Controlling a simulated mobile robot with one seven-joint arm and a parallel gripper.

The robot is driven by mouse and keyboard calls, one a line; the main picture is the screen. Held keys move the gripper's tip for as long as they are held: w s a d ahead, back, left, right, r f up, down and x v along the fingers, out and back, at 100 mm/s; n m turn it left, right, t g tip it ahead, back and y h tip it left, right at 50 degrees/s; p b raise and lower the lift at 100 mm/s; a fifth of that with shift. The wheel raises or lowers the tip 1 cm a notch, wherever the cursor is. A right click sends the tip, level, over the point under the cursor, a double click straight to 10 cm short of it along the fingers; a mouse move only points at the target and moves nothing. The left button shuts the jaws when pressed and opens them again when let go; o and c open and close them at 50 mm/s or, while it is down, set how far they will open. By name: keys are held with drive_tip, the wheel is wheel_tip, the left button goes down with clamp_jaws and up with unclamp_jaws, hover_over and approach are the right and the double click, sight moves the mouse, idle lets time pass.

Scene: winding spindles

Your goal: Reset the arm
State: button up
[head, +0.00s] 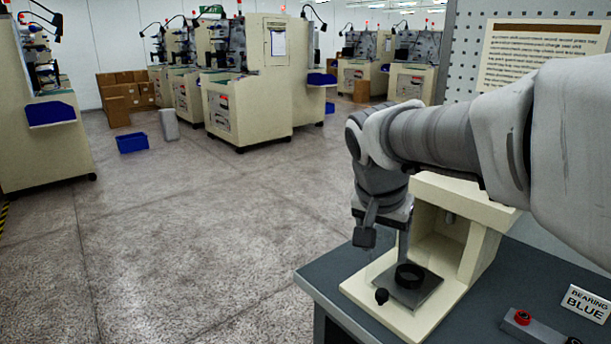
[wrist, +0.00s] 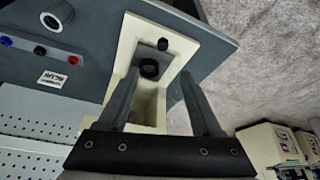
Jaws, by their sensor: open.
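My gripper (head: 384,243) hangs from my arm at the right of the head view, pointing down. In the wrist view its two dark fingers (wrist: 160,74) are spread apart with nothing held between them. Below it stands a cream fixture (head: 466,202) with a plate, a black ring (head: 410,275) and a small black knob (head: 382,296). The wrist view also shows the ring (wrist: 149,68) between and beyond the fingers, and the knob (wrist: 163,45). The fingers look apart from the ring.
The fixture stands on a grey bench (head: 340,312) near its edge. A "BEARING BLUE" sign (head: 585,302) and a box with a red button (head: 522,317) are at right. A perforated panel (head: 462,60) rises behind. Open floor lies left, with a blue bin (head: 132,143) and machines beyond.

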drive_tip(key=s+r+n+t+y+p, duration=0.1)
drive_tip(key=s+r+n+p, duration=0.1)
drive_tip(key=s, duration=0.6)
drive_tip(key=s+r+n+t+y+p, duration=0.1)
drive_tip(key=s+r+n+p, duration=0.2)
drive_tip(key=s+p, duration=0.3)
drive_tip(key=shift+s+a+r+n, duration=0.3)
drive_tip(key=shift+s+n, duration=0.6)
drive_tip(key=shift+s, duration=0.4)
drive_tip(key=shift+d, duration=0.15)
